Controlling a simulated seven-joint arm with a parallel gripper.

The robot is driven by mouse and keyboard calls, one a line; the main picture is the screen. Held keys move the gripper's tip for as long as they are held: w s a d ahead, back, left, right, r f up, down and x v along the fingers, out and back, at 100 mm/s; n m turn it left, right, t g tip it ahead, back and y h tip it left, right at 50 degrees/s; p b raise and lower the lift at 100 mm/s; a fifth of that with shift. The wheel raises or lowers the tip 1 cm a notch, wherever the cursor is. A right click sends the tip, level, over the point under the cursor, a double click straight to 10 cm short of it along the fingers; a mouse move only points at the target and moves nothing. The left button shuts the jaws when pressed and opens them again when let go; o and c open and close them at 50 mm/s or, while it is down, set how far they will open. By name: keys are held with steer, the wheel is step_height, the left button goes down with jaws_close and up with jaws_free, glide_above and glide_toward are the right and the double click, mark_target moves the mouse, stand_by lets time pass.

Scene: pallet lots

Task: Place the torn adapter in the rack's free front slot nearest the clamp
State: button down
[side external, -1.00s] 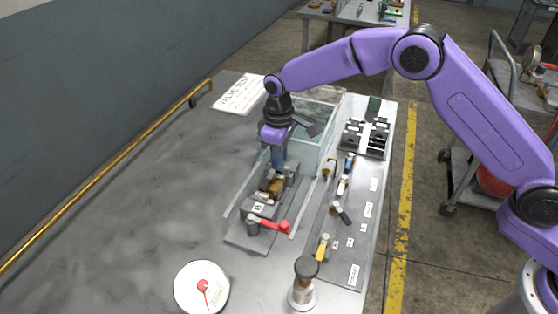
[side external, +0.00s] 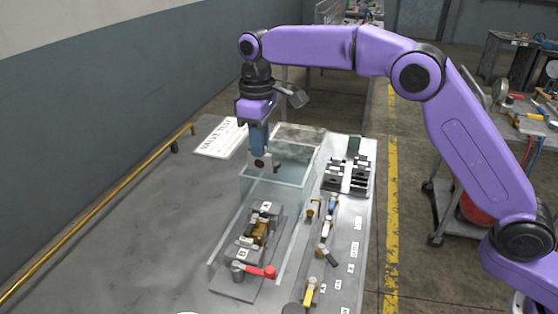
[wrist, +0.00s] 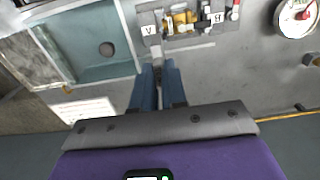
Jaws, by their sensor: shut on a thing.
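My gripper (side external: 262,150) is shut on a small grey piece (side external: 262,163), held in the air above the near end of the glass-walled tank. In the wrist view the piece (wrist: 157,64) shows only slightly between the blue fingers; I cannot tell whether it is torn. The black rack (side external: 348,175) stands at the right of the bench, right of the tank and apart from my gripper. Its individual slots are too small to judge. The clamp fixture (side external: 246,252), with labels A and B, holds a brass part (side external: 259,233) and has a red handle (side external: 262,271).
Several small fittings and tools lie on a labelled grey strip (side external: 345,262) at the right. A VALVE TEST sheet (side external: 220,138) lies at the back left. The left bench is clear. A dial gauge (wrist: 297,14) shows in the wrist view.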

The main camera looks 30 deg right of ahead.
steer(key=s+d+f, duration=0.1)
steer(key=s+d, duration=0.1)
steer(key=d, duration=1.5)
steer(key=s+d+f, duration=0.4)
steer(key=s+d, duration=0.7)
steer(key=d, duration=0.3)
steer(key=shift+w+d+f, duration=0.2)
steer(key=shift+w+f, duration=3.15)
steer(key=shift+f, duration=0.05)
steer(key=shift+w+d+f, duration=0.2)
steer(key=shift+w+f, duration=3.15)
steer(key=shift+f, duration=0.1)
